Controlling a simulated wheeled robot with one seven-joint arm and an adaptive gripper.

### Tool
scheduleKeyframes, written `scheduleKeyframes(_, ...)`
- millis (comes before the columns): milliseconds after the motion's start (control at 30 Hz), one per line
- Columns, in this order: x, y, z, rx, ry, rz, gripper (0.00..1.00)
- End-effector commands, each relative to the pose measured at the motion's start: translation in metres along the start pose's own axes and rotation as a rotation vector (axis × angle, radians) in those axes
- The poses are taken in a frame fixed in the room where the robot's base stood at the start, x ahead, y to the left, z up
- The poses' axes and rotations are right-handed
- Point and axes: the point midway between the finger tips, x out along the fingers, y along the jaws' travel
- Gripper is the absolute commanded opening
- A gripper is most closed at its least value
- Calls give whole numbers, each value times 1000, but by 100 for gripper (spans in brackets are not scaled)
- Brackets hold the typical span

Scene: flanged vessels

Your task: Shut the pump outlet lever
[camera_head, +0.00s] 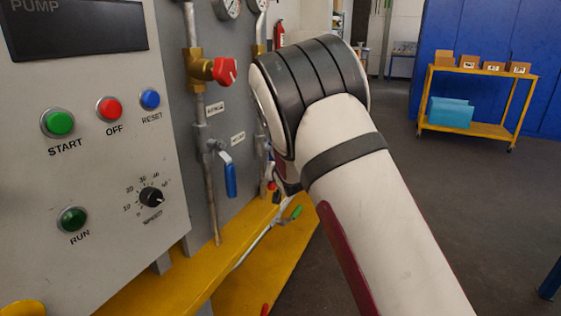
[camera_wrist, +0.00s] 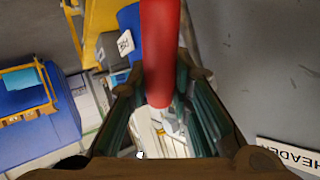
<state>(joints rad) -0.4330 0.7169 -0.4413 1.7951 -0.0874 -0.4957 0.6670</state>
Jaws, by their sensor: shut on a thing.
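A red bar-shaped handle (camera_wrist: 162,50) runs down from the top of the wrist view and ends between the fingers of my gripper (camera_wrist: 163,88). My gripper is shut on this red handle, with one finger on each side. In the head view my arm hides the gripper and this handle. A blue lever handle (camera_head: 230,178) hangs down on the panel's lower pipe, left of my arm. I cannot read which label names the pump outlet. A "HEADER" label (camera_wrist: 289,157) shows at the lower right of the wrist view.
A red valve knob (camera_head: 224,70) sits above the blue lever. A green-tipped lever (camera_head: 296,212) is low beside my arm. The pump panel (camera_head: 95,190) with several buttons fills the left. A yellow ledge (camera_head: 185,283) juts out below. Open floor (camera_head: 460,210) and a yellow cart (camera_head: 463,128) are at right.

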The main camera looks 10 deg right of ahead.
Motion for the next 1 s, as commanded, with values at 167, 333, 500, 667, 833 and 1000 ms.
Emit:
scheduleKeyframes(167,-10,-4,-8,84,-116,3,0)
scheduleKeyframes(333,-17,-8,-10,160,-227,7,0)
scheduleKeyframes(500,-23,-11,-12,235,-338,9,0)
scheduleKeyframes(667,-28,-15,-15,305,-442,10,0)
scheduleKeyframes(833,-33,-20,-19,381,-557,9,0)
scheduleKeyframes(1000,-36,-25,-24,457,-673,10,0)
